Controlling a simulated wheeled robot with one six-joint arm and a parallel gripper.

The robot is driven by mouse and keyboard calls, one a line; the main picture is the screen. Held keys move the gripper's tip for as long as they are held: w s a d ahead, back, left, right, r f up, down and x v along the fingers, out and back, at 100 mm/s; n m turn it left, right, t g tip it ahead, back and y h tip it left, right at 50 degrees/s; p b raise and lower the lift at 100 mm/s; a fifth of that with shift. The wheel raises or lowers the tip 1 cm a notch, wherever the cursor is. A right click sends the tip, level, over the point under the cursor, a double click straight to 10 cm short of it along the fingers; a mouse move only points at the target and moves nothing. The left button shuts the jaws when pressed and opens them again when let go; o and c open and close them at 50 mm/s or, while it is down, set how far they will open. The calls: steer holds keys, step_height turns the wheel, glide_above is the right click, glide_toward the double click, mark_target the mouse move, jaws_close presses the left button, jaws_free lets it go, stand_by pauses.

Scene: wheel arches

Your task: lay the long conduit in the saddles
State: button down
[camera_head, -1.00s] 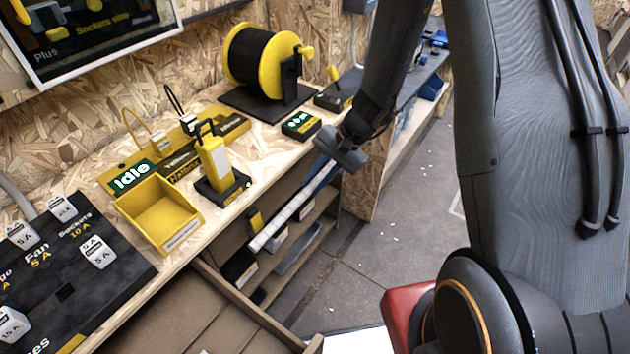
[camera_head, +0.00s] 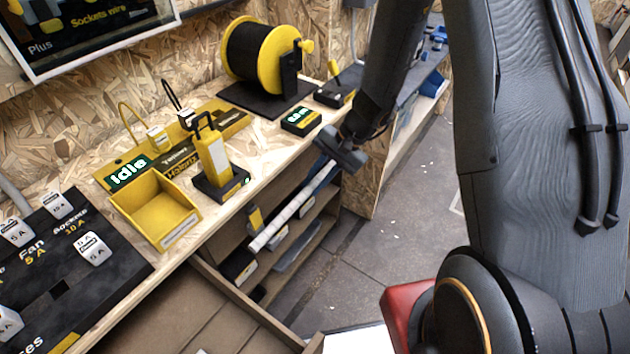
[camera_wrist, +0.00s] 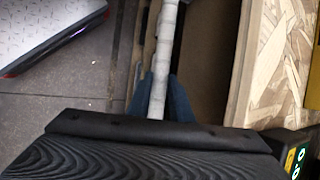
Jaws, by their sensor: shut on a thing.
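The long conduit (camera_head: 292,211) is a pale grey-white tube, held at a slant in front of the bench edge, its lower end toward the lower left. My gripper (camera_head: 327,172) is shut on it near its upper end. In the wrist view the conduit (camera_wrist: 165,45) runs up the picture from between the blue fingers of my gripper (camera_wrist: 159,85). It hangs in the air beside the bench. I cannot make out the saddles in either view.
The wooden bench (camera_head: 238,208) holds a yellow bin (camera_head: 158,212), a yellow handheld device (camera_head: 213,160) and a cable reel (camera_head: 262,55). Shelves with boxes (camera_head: 284,251) lie below, behind the conduit. An open drawer (camera_head: 225,315) juts out at the front.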

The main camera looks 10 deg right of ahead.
steer(key=shift+f+b, duration=0.3)
steer(key=shift+f, duration=0.15)
stand_by(0.4)
steer(key=c, duration=1)
jaws_free()
steer(key=shift+c, duration=0.2)
steer(key=shift+r, duration=0.1)
step_height(320, 180, up, 8)
steer(key=p, duration=0.6)
steer(key=shift+f, duration=0.2)
steer(key=shift+r+p, duration=0.45)
steer(key=shift+r, duration=0.15)
steer(key=shift+w+r, duration=0.15)
steer(key=shift+c, duration=0.8)
